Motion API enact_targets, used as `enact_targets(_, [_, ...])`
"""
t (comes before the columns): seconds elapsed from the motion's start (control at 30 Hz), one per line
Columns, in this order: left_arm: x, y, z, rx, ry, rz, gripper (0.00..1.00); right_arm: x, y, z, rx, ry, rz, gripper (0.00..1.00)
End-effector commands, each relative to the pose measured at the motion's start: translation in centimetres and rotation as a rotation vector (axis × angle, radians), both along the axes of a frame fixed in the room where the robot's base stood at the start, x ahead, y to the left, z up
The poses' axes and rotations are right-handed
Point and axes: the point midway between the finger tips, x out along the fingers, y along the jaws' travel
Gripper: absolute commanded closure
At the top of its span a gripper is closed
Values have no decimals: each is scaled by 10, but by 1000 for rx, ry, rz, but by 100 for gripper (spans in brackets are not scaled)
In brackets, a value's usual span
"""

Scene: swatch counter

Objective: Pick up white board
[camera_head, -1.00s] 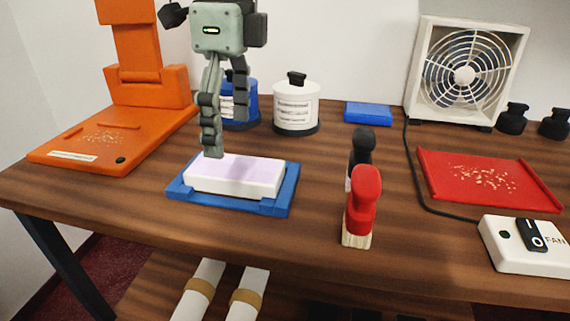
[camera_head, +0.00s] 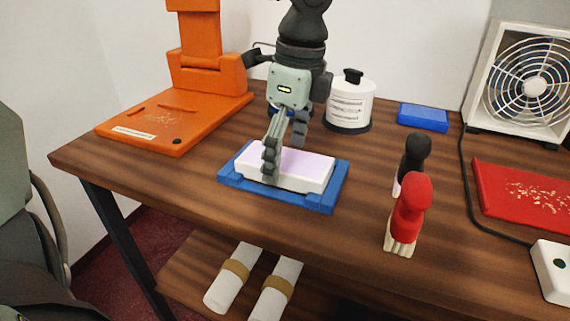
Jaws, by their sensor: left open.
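The white board (camera_head: 310,170), a thick block with a pale lilac top, lies in a low blue tray (camera_head: 315,201) on the wooden counter. My left gripper (camera_head: 284,152) comes down from above and is open over the board's left half. One finger hangs at the board's near side and hides part of its front. The other finger is at the far side, above or behind the back edge. I cannot tell whether either finger touches the board. My right gripper is not in view.
An orange stand (camera_head: 165,125) is to the left, and a white canister (camera_head: 349,103) stands behind. A red-handled brush (camera_head: 410,210) and a black-knobbed one (camera_head: 413,155) stand to the right.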

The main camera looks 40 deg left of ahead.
Motion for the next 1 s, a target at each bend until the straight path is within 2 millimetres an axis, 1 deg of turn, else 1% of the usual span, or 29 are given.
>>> enact_targets(0.03, [0,0,0,0,0,0,12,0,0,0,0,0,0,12])
enact_targets(0.07, [0,0,0,0,0,0,16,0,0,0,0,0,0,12])
enact_targets(0.5, [0,0,0,0,0,0,70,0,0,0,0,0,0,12])
enact_targets(0.83, [1,0,4,0,-2,0,71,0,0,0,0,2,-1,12])
enact_targets(0.93, [1,0,11,2,-5,0,71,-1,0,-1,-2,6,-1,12])
enact_targets(1.0, [2,0,21,3,-7,1,71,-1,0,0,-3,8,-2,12])
